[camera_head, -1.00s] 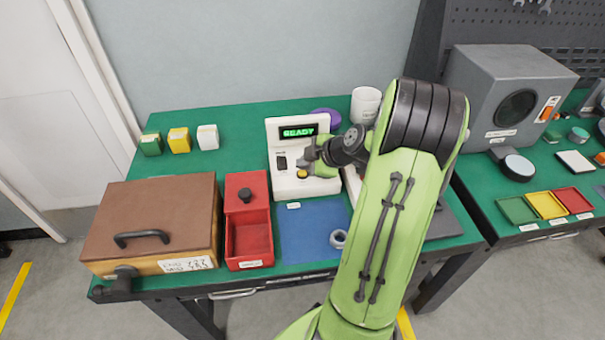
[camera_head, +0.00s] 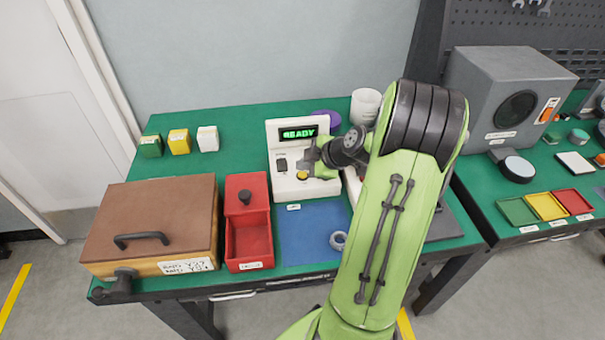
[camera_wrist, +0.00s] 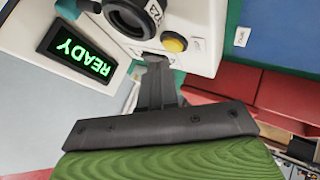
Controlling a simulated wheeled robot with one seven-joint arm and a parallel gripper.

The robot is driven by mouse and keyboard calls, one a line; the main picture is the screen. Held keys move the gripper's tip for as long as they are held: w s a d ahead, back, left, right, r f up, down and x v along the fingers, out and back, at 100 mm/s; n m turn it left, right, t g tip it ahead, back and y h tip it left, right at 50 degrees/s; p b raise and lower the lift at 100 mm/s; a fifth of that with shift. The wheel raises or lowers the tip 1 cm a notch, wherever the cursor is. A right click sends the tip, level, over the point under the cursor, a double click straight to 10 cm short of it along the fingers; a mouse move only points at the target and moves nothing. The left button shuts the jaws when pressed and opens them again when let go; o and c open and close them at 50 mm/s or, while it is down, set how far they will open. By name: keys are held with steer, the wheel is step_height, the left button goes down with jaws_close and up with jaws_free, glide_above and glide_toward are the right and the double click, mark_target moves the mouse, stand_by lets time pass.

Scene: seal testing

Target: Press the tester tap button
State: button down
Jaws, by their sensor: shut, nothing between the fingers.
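The white tester (camera_head: 289,187) stands upright at the back of the green bench. Its display (camera_head: 299,132) shows green READY, also readable in the wrist view (camera_wrist: 80,50). A round yellow button (camera_head: 302,175) is low on its front; it also shows in the wrist view (camera_wrist: 174,43). I cannot read which button is the tap button. My gripper (camera_head: 307,163) is in front of the tester, shut and empty. In the wrist view its fingertips (camera_wrist: 156,62) are close beside the yellow button, not over it. I cannot tell whether they touch the tester.
A dark round fitting (camera_wrist: 130,15) is beside the yellow button. A red bin (camera_head: 248,240) and brown case (camera_head: 150,215) stand left. A blue mat (camera_head: 305,235) with a grey ring (camera_head: 338,240) lies in front. A white cup (camera_head: 366,105) stands behind right.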

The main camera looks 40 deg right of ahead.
mark_target(305, 176)
steer(key=shift+f, duration=0.1)
stand_by(0.6)
steer(key=shift+f+b, duration=0.4)
steer(key=shift+b, duration=0.35)
steer(key=shift+f+b, duration=0.35)
steer(key=shift+b, duration=0.15)
steer(key=shift+r, duration=0.1)
stand_by(0.4)
steer(key=shift+r+p, duration=0.3)
steer(key=shift+r, duration=0.45)
steer(key=shift+r+p, duration=1.4)
steer(key=shift+r, duration=1.1)
